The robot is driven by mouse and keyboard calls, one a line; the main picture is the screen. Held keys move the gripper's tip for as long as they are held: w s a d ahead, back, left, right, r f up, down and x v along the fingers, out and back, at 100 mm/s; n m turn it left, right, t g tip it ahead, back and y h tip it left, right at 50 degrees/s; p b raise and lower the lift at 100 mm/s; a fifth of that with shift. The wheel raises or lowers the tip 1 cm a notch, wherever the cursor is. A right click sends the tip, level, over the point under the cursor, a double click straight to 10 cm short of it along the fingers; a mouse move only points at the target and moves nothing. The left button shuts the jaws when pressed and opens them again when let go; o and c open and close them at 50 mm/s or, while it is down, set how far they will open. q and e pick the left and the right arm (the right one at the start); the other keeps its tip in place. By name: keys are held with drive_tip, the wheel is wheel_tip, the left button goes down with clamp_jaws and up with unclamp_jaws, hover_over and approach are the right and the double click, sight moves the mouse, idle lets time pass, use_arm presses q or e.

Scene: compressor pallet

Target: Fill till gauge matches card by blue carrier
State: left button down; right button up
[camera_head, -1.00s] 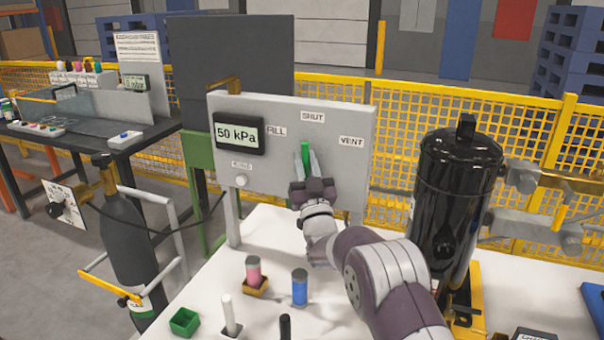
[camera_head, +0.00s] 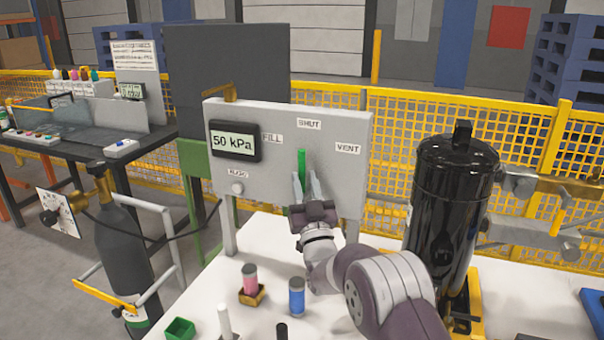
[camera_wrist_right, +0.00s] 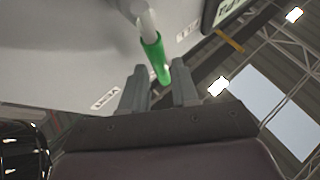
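The grey gauge panel (camera_head: 270,180) has a display (camera_head: 235,141) reading 50 kPa. Labels FILL, SHUT and VENT surround a green valve lever (camera_head: 302,163), which points up at SHUT. My right gripper (camera_head: 306,184) is just below the lever, its fingers apart. In the right wrist view the lever's green end (camera_wrist_right: 158,62) lies near the gap between the open fingertips (camera_wrist_right: 160,72), with no grip visible. A blue cylinder (camera_head: 297,297) stands on the white table; I cannot tell whether it is the blue carrier. No readable card shows by it. My left gripper is out of view.
A pink cylinder (camera_head: 250,279) in a yellow-brown holder, a green open box (camera_head: 180,329) and white and black posts stand on the white table (camera_head: 265,235). A black tank (camera_head: 450,200) stands right of my arm. A gas cylinder (camera_head: 130,250) stands left.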

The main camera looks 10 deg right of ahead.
drive_tip(key=v, duration=0.9)
drive_tip(key=shift+b, duration=0.35)
drive_tip(key=shift+f, duration=0.1)
